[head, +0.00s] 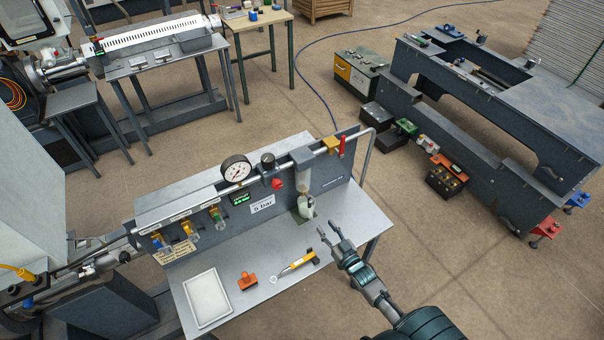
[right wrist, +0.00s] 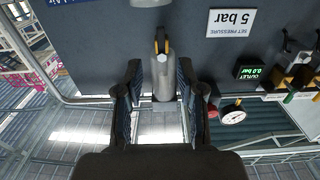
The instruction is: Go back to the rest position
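My right gripper (head: 327,229) is in the head view, right of the middle, its arm coming in from the lower right. Its two fingers are apart and point up and left, over the right end of the grey bench. Nothing is between the fingertips in the head view. In the right wrist view the same gripper (right wrist: 155,92) shows spread fingers. A grey cylinder (right wrist: 163,75) with a yellow and black top lies in the gap in that picture; I cannot tell its distance. The clear bowl (head: 306,206) hangs on the panel left of the gripper.
The bench (head: 335,225) carries a panel with a pressure gauge (head: 236,168), a bent pipe and a red lever (head: 341,148). A white tray (head: 207,298), an orange part (head: 247,281) and a yellow-handled tool (head: 298,263) lie on it. Open floor (head: 480,270) lies to the right.

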